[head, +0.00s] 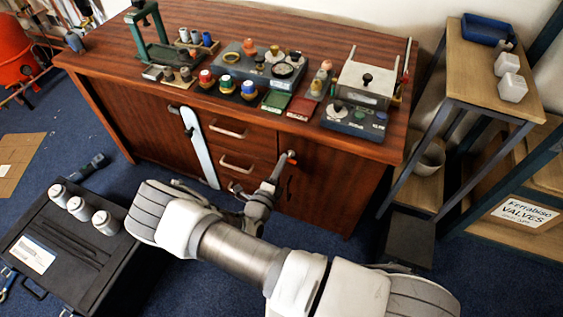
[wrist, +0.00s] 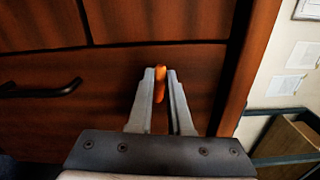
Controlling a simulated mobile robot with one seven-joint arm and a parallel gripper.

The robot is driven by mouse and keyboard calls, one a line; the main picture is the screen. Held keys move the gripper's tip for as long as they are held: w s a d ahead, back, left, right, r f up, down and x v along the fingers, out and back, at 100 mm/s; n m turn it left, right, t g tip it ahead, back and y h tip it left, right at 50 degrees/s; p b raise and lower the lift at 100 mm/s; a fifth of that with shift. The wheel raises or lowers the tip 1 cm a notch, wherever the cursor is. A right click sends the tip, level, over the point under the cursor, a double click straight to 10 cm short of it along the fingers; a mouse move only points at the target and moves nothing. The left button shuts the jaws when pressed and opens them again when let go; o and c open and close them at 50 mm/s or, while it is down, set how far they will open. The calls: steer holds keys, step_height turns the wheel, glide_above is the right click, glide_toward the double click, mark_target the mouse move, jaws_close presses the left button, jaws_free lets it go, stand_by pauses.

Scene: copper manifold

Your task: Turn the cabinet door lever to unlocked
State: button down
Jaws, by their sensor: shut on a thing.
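The wooden cabinet (head: 333,180) stands across the head view, with a plain door panel right of its drawers. A small orange lever (wrist: 159,84) shows between my fingertips in the wrist view, upright in that picture. My gripper (wrist: 161,82) is shut on it, one finger on each side. In the head view my gripper (head: 284,163) is at the cabinet front, at the left edge of the right door, with a bit of orange at its tip. The lever's base and any lock marking are hidden by the fingers.
Drawer handles (head: 228,132) lie left of my gripper, and a pale blue-white strip (head: 199,145) hangs further left. A black case (head: 62,245) with several cans stands on the floor at left. A shelf rack (head: 480,75) stands at right. Parts and tools crowd the cabinet top.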

steer(key=shift+f+n, duration=0.1)
steer(key=shift+n, duration=0.5)
steer(key=c, duration=0.8)
jaws_free()
steer(key=shift+c, duration=0.2)
steer(key=p+v, duration=0.3)
steer(key=v, duration=1.4)
steer(key=shift+s, duration=0.25)
